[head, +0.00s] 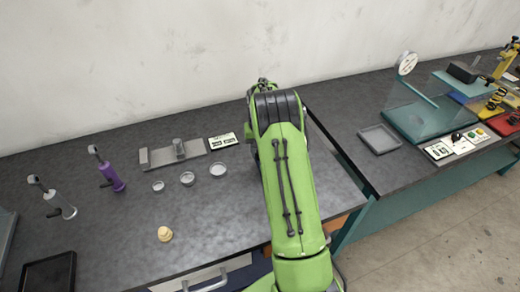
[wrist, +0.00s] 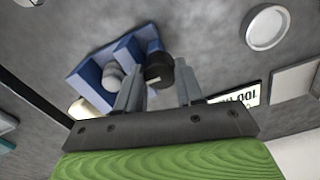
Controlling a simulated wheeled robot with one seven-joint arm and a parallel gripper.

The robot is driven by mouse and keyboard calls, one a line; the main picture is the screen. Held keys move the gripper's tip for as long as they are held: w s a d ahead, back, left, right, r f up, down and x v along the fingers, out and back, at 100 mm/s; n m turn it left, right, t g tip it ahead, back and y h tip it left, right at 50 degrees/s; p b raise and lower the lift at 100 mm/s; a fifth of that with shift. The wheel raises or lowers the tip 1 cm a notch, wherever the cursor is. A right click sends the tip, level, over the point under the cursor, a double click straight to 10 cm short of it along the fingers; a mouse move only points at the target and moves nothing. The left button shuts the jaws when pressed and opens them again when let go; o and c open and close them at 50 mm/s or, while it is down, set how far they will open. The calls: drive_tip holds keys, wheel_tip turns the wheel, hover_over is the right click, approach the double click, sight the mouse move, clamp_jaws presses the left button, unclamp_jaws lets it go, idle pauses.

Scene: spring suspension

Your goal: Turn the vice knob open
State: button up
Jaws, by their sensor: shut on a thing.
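The blue vice (wrist: 86,77) lies upper left of centre in the wrist view, on the dark worktop, with a grey rounded part (wrist: 112,75) between its blue blocks. A black knob (wrist: 158,76) with a pale mark on its end sits at the vice's right side. My gripper (wrist: 158,68) has one finger on each side of this knob and is shut on it. How far the vice's jaws are apart is hard to tell. In the head view my green arm covers the vice and my gripper.
The workbench (head: 110,235) holds a metal plate fixture (head: 160,154), a printed card (head: 222,141), several small round dishes (head: 187,179), a purple-handled tool (head: 113,178) and a brass piece (head: 165,234). A second bench with a grey tray (head: 379,139) stands right. A wall closes the back.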

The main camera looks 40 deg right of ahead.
drive_tip(key=shift+w+r, duration=0.1)
idle(0.3)
drive_tip(key=o, duration=1.1)
drive_tip(key=shift+c, duration=0.2)
wheel_tip(320, 180, up, 16)
drive_tip(key=p, duration=0.2)
